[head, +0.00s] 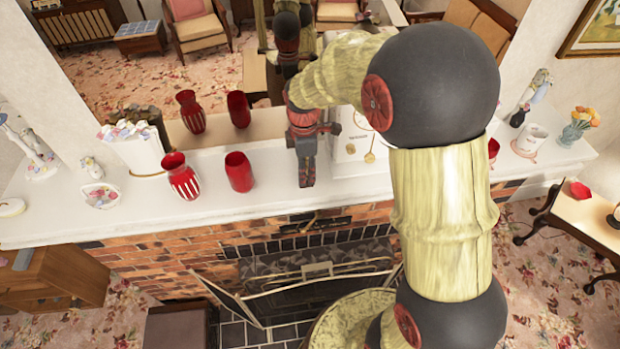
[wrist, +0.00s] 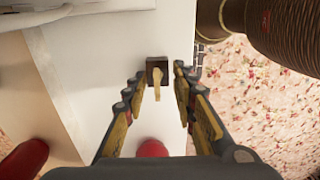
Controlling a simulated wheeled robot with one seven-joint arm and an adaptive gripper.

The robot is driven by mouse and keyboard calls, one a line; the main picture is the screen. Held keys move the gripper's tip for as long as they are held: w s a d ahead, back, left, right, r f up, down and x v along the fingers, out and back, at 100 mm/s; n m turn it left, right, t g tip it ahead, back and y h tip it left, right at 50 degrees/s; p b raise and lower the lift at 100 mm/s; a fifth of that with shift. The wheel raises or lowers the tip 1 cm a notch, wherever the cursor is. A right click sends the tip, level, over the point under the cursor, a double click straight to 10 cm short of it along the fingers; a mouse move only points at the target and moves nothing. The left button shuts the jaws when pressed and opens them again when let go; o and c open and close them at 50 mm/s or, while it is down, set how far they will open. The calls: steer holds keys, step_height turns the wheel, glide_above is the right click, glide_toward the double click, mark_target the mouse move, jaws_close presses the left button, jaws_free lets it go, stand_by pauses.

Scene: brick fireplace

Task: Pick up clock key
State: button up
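The clock key, a small brass-coloured piece (wrist: 182,90), shows in the wrist view with a small dark brown block (wrist: 157,64) at its far end. It lies on the white mantel shelf (wrist: 95,60). My gripper (wrist: 158,92) is open, with one finger on each side of the key and a gap to both. In the head view, my gripper (head: 306,180) points down at the mantel top (head: 100,215). The key cannot be made out in the head view; my gripper seems to hide it.
Red vases (head: 182,177) and (head: 239,172) stand left of my gripper. A white case with gold round parts (head: 345,150) stands close on the right, partly behind my arm. A mirror backs the shelf. The shelf's front edge drops to the fireplace.

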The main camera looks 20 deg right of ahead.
steer(key=shift+c, duration=1.2)
steer(key=c, duration=0.4)
jaws_close()
